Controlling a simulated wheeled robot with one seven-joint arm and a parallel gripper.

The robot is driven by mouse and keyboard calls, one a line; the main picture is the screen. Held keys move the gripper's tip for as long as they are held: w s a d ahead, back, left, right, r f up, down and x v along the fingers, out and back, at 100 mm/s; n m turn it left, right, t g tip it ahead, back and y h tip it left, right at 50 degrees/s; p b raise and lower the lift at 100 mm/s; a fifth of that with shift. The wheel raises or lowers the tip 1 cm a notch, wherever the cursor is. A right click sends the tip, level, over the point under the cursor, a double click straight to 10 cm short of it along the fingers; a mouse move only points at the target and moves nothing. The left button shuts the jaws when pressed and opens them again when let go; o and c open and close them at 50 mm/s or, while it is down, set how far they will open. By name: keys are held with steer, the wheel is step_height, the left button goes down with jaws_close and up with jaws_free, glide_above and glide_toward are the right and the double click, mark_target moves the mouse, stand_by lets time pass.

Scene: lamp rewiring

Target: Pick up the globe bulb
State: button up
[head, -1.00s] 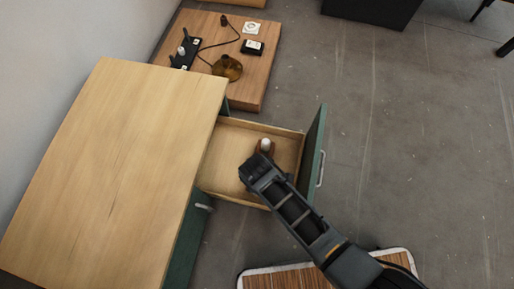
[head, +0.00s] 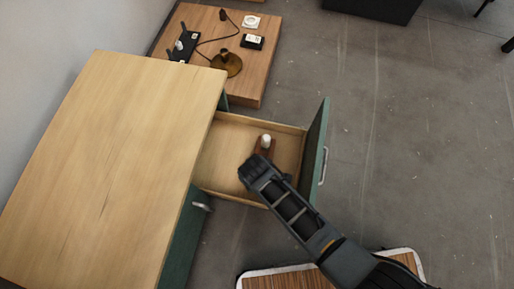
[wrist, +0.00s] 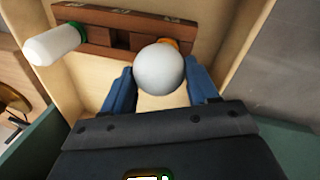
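The globe bulb (wrist: 158,70) is a white ball with an orange base partly visible behind it, at a brown wooden rack (wrist: 97,32) in the open drawer. In the wrist view, my gripper (wrist: 160,80) has its two blue fingers spread on either side of the globe. I cannot tell whether they touch it. In the head view, my gripper (head: 252,170) is over the drawer and hides the globe bulb.
A white bulb with a green collar (wrist: 55,44) stands at the rack's left end. The drawer (head: 225,150) has raised wooden walls and a green front (head: 314,155). A cabinet top (head: 115,150) lies left. A low table (head: 258,72) behind holds a brass lamp base (head: 226,66).

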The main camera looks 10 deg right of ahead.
steer(key=c, duration=0.6)
steer(key=shift+r, duration=0.1)
